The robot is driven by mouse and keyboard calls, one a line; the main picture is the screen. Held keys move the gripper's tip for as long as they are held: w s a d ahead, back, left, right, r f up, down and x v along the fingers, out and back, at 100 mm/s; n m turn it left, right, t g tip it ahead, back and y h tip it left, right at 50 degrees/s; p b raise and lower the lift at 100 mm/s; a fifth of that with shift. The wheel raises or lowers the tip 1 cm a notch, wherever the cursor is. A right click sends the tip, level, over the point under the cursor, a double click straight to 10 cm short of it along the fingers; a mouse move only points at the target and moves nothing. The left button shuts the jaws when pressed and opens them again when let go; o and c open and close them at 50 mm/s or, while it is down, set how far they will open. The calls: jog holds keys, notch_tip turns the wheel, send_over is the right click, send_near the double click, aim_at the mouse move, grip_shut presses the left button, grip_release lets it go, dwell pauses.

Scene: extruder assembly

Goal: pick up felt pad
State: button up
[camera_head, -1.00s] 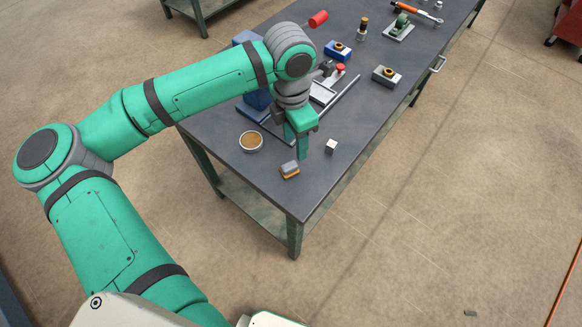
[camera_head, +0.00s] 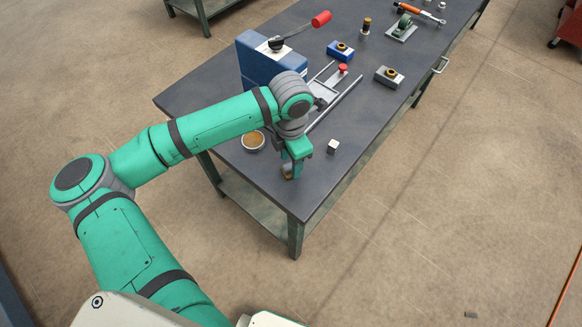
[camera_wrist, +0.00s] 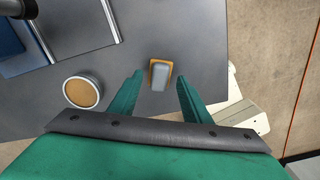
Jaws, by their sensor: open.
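A small block with a grey top and an orange-yellow base, which I take for the felt pad (camera_wrist: 160,76), lies on the dark table near its front end. In the wrist view it sits between the tips of my open gripper (camera_wrist: 159,85), with a gap on both sides. In the head view my gripper (camera_head: 296,168) points down over the same spot and hides most of the block. The jaws hold nothing. I cannot tell exactly how high the fingertips are above the table.
A round tin with brown contents (camera_wrist: 82,91) stands left of the block. A small pale cube (camera_head: 333,146) lies to the right. A blue press with a red-handled lever (camera_head: 272,60) stands behind. The table edge (camera_head: 335,185) is close by.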

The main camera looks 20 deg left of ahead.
jog(key=shift+f, duration=0.4)
jog(key=shift+c, duration=0.4)
grip_shut()
jog(key=shift+r, duration=0.1)
jog(key=shift+w+r, duration=0.1)
jog(key=shift+r, duration=0.35)
notch_tip(320, 180, up, 2)
jog(key=shift+r, duration=0.1)
jog(key=s+d+r, duration=0.2)
jog(key=s+r, duration=0.3)
jog(key=s, duration=0.1)
jog(key=s+d+r, duration=0.2)
jog(key=s+r, duration=0.2)
jog(key=s, duration=0.3)
jog(key=shift+s+d+r, duration=0.15)
jog(key=shift+d+r, duration=0.25)
